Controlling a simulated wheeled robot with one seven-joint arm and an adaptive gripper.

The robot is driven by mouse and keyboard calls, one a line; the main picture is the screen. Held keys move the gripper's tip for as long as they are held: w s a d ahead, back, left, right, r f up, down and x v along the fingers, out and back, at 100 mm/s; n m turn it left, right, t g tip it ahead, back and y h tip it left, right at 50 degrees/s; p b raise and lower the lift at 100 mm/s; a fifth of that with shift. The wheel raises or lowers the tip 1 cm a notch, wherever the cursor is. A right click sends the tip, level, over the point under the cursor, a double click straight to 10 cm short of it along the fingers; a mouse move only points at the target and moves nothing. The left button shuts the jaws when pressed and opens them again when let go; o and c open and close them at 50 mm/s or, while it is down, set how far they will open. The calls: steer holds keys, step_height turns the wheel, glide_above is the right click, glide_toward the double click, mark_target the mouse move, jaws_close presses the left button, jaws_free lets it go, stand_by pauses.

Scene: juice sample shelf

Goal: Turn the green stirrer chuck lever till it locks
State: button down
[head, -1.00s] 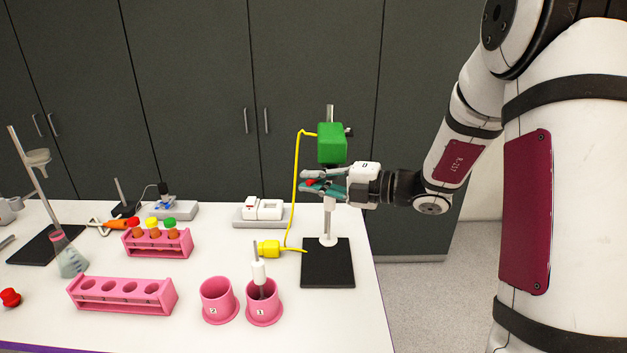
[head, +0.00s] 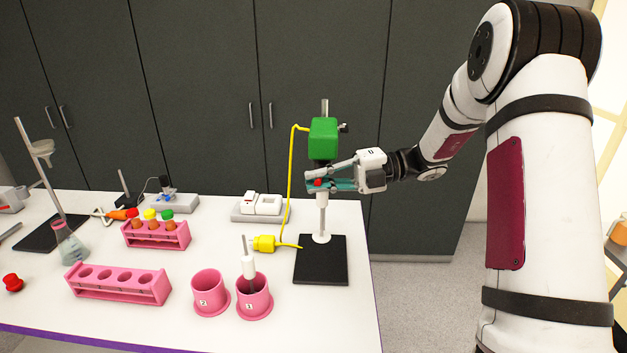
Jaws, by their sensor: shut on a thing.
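The green stirrer (head: 323,135) is a green motor block with a dark part below it, mounted on a rod above a black base plate (head: 320,262). My gripper (head: 318,184) reaches in from the right, just below the motor block, with its fingers pointing left. It is shut around the chuck lever, of which a red tip (head: 318,182) shows between the fingers. The rest of the lever and most of the chuck are hidden by the fingers, so I cannot tell the lever's angle.
A yellow cable (head: 290,185) runs from the motor to a yellow plug (head: 264,243) on the table. Two pink cups (head: 208,296), one holding a white-collared stirring rod (head: 248,267), stand in front. Pink racks (head: 118,287) are at left. Dark cabinets stand behind.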

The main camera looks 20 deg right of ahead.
steer(key=shift+d+n+g, duration=0.15)
steer(key=shift+n+g, duration=0.15)
steer(key=shift+g, duration=0.2)
steer(key=c, duration=2)
jaws_free()
steer(key=shift+o, duration=0.2)
steer(key=s+d+r, duration=0.1)
steer(key=d, duration=1.1)
steer(key=shift+s+r, duration=0.15)
steer(key=shift+s, duration=0.15)
